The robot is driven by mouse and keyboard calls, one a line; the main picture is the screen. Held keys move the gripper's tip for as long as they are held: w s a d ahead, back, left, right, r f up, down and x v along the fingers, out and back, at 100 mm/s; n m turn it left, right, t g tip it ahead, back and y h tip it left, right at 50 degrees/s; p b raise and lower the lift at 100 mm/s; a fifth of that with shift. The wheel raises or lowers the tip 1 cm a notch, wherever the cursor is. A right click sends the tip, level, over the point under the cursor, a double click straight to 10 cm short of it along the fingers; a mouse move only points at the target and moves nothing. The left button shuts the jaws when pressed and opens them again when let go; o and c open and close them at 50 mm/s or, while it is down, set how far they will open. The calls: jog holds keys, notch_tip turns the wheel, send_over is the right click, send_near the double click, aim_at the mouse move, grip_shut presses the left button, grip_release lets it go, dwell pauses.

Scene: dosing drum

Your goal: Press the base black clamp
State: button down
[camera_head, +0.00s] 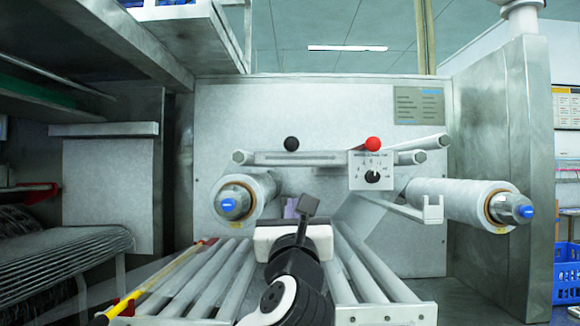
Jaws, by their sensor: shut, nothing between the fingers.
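A black ball knob (291,144) sits on top of the horizontal bar (300,158) of the machine, left of a red ball knob (373,144). The fingers look shut and empty. In the picture they lie below the black knob and a little to its right, apart from it. My white hand and arm hide part of the rollers.
A film roll (255,195) stands at left and another (450,200) at right, both with blue-tipped shafts. A control box (371,170) with a dial hangs under the red knob. Slanted rollers (365,265) flank my arm. A yellow-and-red rod (150,285) lies along the left.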

jog(key=w+r+p, duration=0.5)
jog(key=w+r, duration=0.3)
jog(key=shift+w+a, duration=0.15)
jog(key=shift+r, duration=0.15)
dwell(0.4)
